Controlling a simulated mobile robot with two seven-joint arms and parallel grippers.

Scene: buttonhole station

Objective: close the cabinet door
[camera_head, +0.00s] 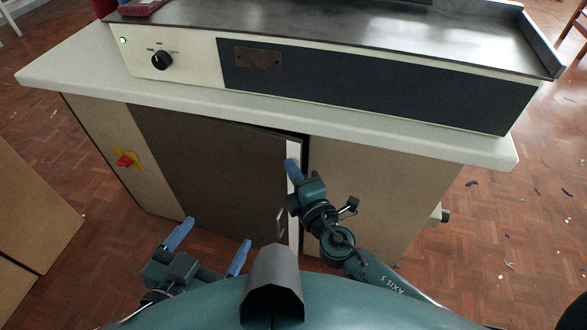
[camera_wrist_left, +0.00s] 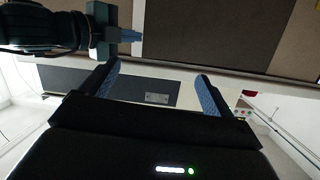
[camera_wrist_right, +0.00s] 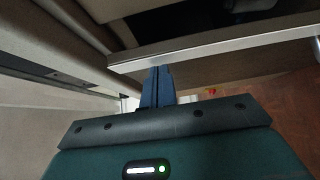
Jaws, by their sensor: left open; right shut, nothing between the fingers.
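The cabinet door (camera_head: 215,160) is a dark brown panel under the worktop, standing slightly ajar. Its pale free edge (camera_head: 293,230) is on the right, with a dark gap at the top, and a thin metal handle (camera_head: 281,222) is near that edge. My right gripper (camera_head: 292,170) is shut and empty at the free edge. In the right wrist view its fingers (camera_wrist_right: 158,86) overlap the pale edge strip (camera_wrist_right: 220,44); I cannot tell whether they touch. My left gripper (camera_head: 212,236) is open and empty in front of the door's lower part; its spread fingers show in the left wrist view (camera_wrist_left: 158,85).
The speckled worktop (camera_head: 390,137) overhangs the door and carries a machine with a knob (camera_head: 161,60). A red switch (camera_head: 125,160) on yellow is left of the door. A fixed tan panel (camera_head: 370,190) is right of it. A wooden box (camera_head: 30,220) stands at far left.

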